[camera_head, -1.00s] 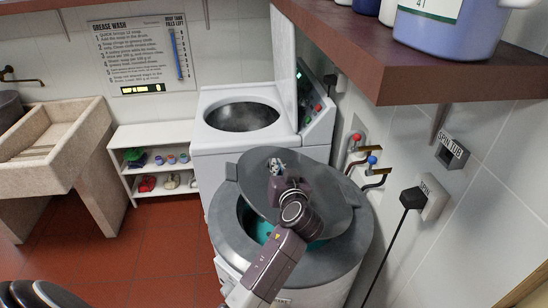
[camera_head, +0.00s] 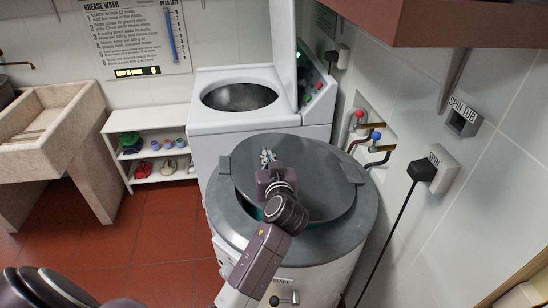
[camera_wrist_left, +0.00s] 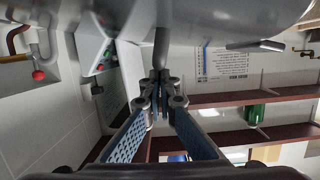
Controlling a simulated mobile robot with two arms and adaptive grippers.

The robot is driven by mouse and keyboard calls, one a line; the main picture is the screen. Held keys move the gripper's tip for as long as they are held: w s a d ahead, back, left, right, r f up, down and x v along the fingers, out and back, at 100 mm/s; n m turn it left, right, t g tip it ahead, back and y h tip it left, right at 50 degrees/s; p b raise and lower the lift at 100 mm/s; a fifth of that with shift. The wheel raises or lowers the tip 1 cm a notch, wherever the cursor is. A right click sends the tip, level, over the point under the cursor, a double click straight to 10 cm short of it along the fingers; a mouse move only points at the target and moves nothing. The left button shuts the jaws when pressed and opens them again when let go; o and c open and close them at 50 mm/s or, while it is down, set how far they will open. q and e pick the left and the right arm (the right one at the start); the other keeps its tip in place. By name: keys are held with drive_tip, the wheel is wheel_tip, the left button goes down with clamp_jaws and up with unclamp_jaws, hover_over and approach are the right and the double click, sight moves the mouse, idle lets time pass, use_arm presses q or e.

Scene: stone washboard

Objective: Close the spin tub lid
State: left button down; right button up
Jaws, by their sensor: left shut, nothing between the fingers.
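The spin tub (camera_head: 225,215) is a round grey-topped drum standing in front of the white washing machine. Its flat grey lid (camera_head: 320,180) lies over most of the opening, hinged at the right. It sits slightly tilted, with a thin teal strip of the inside showing along its near edge. My left gripper (camera_head: 267,157) is shut and empty, over the lid's far left part; my wrist hides part of the lid. I cannot tell whether the fingertips touch it. In the left wrist view the shut fingertips (camera_wrist_left: 160,75) are beside a large grey curved surface. My right gripper is out of view.
The washing machine (camera_head: 205,145) stands behind with its lid up. A stone sink (camera_head: 75,125) and a low white shelf (camera_head: 128,148) are at left. A brown shelf (camera_head: 420,22) overhangs.

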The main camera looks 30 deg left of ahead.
use_arm(q)
drive_tip(key=f+b, duration=0.2)
drive_tip(key=s+a+f+n+b, duration=0.1)
drive_tip(key=f+b, duration=0.1)
drive_tip(key=f, duration=0.1)
drive_tip(key=a+f+n+b, duration=0.1)
drive_tip(key=f+b, duration=0.1)
drive_tip(key=shift+s+f+t+h+b, duration=0.2)
drive_tip(key=shift+f+t+h+b, duration=0.1)
drive_tip(key=shift+b, duration=0.05)
drive_tip(key=shift+s+f+b, duration=0.2)
drive_tip(key=shift+f+b, duration=0.1)
drive_tip(key=shift+f, duration=0.05)
